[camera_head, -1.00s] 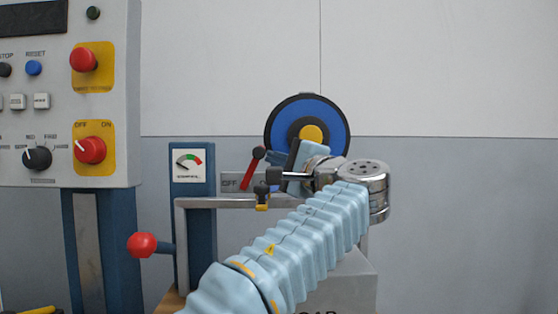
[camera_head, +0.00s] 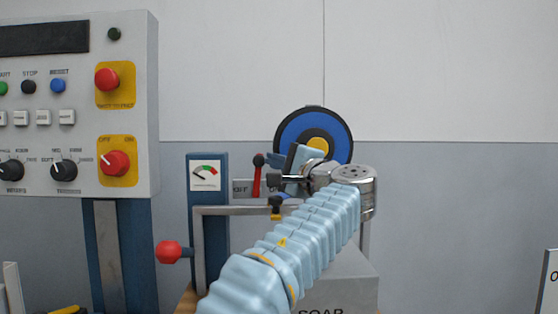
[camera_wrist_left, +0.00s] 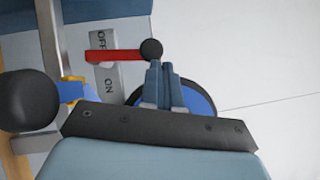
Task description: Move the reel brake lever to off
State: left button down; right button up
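The reel brake lever is a red bar with a black ball knob (camera_head: 257,178), standing nearly upright in front of the OFF/ON plate (camera_head: 239,187). In the left wrist view the lever (camera_wrist_left: 115,56) crosses the plate (camera_wrist_left: 105,75) between OFF and ON, close to OFF. My left gripper (camera_head: 274,161) is just right of the knob, its fingers side by side and shut. In the left wrist view the fingertips (camera_wrist_left: 164,68) meet or nearly meet the knob's edge; contact is unclear. The ON end is hidden in the head view. My right gripper is not in view.
A blue reel disc (camera_head: 328,128) with a yellow hub is behind my gripper. A grey rail (camera_head: 235,210) with a black-knobbed clamp (camera_head: 276,204) runs below. A gauge post (camera_head: 207,225), red ball handle (camera_head: 169,252) and control panel (camera_head: 75,145) stand left.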

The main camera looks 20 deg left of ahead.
pick_arm(q)
jog(key=a, duration=0.1)
jog(key=s+a+b, duration=0.1)
jog(key=a, duration=0.1)
jog(key=s+a+r+b, duration=0.1)
jog(key=shift+s+a+r, duration=0.1)
jog(key=shift+a, duration=0.25)
jog(key=shift+d, duration=0.1)
jog(key=b+v, duration=0.3)
jog(key=v, duration=1)
jog(key=shift+s+d+b, duration=0.25)
jog(key=shift+b, duration=0.05)
